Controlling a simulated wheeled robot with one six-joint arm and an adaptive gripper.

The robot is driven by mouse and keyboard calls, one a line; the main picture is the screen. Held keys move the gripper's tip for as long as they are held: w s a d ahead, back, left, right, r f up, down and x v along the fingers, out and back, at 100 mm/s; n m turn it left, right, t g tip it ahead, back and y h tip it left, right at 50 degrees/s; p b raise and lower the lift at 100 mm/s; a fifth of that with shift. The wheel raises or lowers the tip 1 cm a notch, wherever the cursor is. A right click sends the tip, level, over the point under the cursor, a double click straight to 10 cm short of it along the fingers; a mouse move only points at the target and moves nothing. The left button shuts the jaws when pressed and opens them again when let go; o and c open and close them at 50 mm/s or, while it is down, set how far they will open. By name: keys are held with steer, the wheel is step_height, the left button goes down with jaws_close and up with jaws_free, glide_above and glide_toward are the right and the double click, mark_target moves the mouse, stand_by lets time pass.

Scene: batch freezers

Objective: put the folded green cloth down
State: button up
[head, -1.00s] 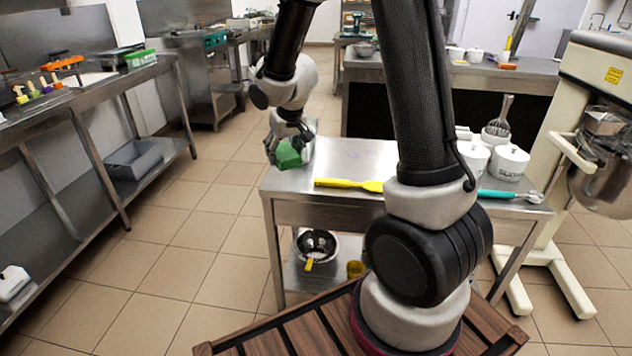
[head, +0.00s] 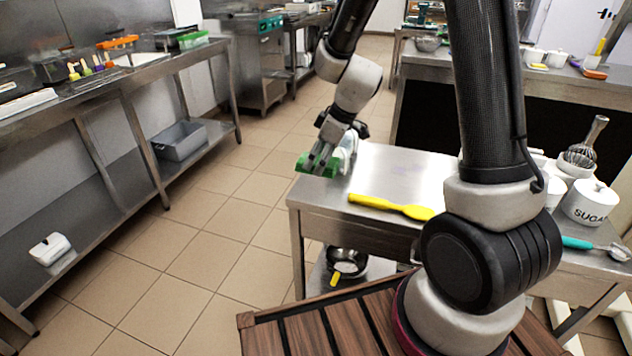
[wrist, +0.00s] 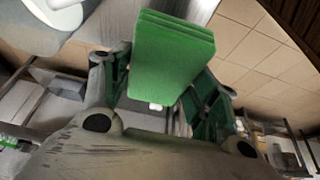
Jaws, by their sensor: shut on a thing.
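The folded green cloth (head: 306,163) is a small layered block held in my gripper (head: 322,164), in the air by the left edge of the steel table (head: 395,172). The wrist view shows the cloth (wrist: 172,50) standing out from between the two fingers of my gripper (wrist: 165,88), its stacked folds at the upper end. The fingers are shut on it. In the head view the fingers partly hide the cloth. I cannot tell its exact height over the table edge.
A yellow spatula (head: 390,206), a teal-handled scoop (head: 597,246) and a white sugar jar (head: 590,203) are on the table. A white item (head: 349,148) is partly hidden behind my gripper. A steel bench (head: 130,80) runs along the left. The table's middle is mostly bare.

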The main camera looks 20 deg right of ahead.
mark_target(330, 162)
step_height(330, 162, down, 8)
steer(key=shift+r, duration=0.15)
stand_by(0.3)
steer(key=o, duration=1)
steer(key=v, duration=1.2)
steer(key=shift+r, duration=0.2)
steer(key=s+d+r+m+h, duration=0.1)
steer(key=s+d+r+m, duration=0.2)
steer(key=s+r, duration=0.2)
steer(key=s+d+r+m+t+h, duration=0.1)
steer(key=s+d+r+m, duration=0.3)
steer(key=s, duration=0.6)
steer(key=s+d+r+m+h, duration=0.1)
steer(key=s+d+r+m, duration=0.2)
steer(key=s+r, duration=0.4)
steer(key=shift+s+d+r+m+h, duration=0.15)
steer(key=shift+s+r+m+h, duration=0.05)
steer(key=shift+s, duration=0.15)
steer(key=shift+s+d+r+m+h, duration=0.1)
steer(key=shift+s+r+m+h, duration=0.1)
steer(key=shift+s, duration=0.2)
